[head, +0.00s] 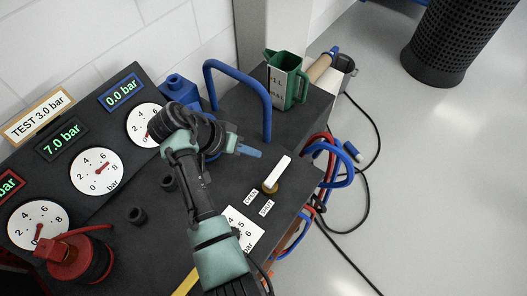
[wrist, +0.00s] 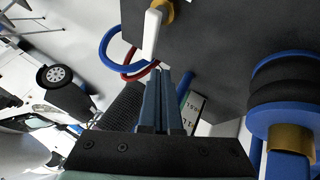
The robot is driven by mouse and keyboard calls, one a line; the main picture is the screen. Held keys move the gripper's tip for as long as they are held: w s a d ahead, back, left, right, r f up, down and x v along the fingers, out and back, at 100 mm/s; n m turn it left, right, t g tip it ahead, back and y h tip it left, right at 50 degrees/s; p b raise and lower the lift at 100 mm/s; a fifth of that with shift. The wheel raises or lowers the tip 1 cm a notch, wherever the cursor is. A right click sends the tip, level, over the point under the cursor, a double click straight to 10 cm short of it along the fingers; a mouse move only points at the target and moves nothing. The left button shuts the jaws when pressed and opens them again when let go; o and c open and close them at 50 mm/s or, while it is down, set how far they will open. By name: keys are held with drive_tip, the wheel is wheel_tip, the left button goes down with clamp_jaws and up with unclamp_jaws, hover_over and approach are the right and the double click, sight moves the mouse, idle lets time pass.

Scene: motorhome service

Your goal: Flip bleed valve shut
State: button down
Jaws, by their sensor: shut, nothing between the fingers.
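The bleed valve's white lever (head: 278,172) sits on a brass base (head: 269,188) near the right edge of the dark bench. The lever slants up and right from the base. Two small labels, OPEN (head: 251,197) and SHUT (head: 266,208), lie below-left of the base. My gripper (head: 252,152) is up and left of the lever, its blue fingers together and empty. In the wrist view the white lever (wrist: 152,34) and brass base (wrist: 164,11) are just beyond the closed fingertips (wrist: 160,74). I see a gap between fingers and lever.
A blue bent pipe (head: 238,82) and a green jug (head: 286,82) stand at the back. Gauges (head: 97,170) line the left panel, with displays reading 7.0 bar (head: 62,138) and 0.0 bar (head: 121,93). Red and blue hoses (head: 332,160) hang off the bench's right edge.

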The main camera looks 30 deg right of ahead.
drive_tip(key=shift+v, duration=2.4)
